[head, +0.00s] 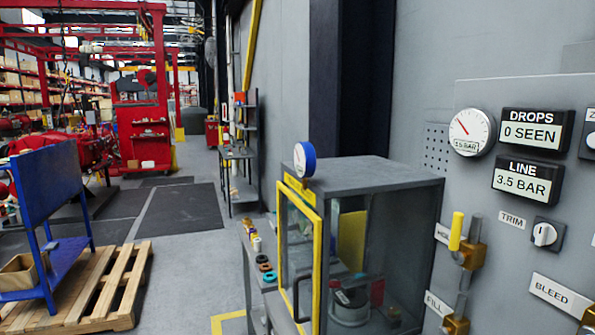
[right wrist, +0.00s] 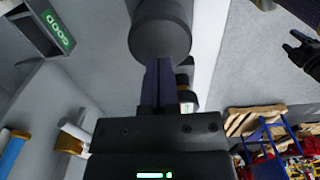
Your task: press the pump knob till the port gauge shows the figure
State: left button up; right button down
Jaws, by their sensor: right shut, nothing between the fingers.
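In the right wrist view my right gripper (right wrist: 160,85) is shut and empty. Its fingertips are at a thick dark cylindrical knob (right wrist: 160,30), perhaps the pump knob; I cannot tell whether they touch it. A dark box with a lit green readout (right wrist: 58,28) is at upper left, its figure unclear. In the head view a round white dial gauge (head: 472,132) with a red needle is on the grey panel; its small figure is hard to read. I cannot tell which gauge is the port gauge. A dark jaw-like shape, perhaps my left gripper (right wrist: 300,48), shows at the right edge.
The LINE display (head: 527,182) reads 3.5 BAR and the DROPS display (head: 536,130) reads 0 SEEN. A TRIM knob (head: 544,234) and a yellow-handled valve (head: 456,232) are below. A glazed cabinet (head: 395,172) with a blue-rimmed gauge (head: 305,160) stands left of the panel.

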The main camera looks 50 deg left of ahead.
jog(key=shift+f, duration=0.2)
jog(key=shift+f+b, duration=1.25)
jog(key=shift+f, duration=0.45)
notch_tip(320, 180, up, 4)
jog(key=p, duration=0.4)
jog(key=shift+f, duration=0.1)
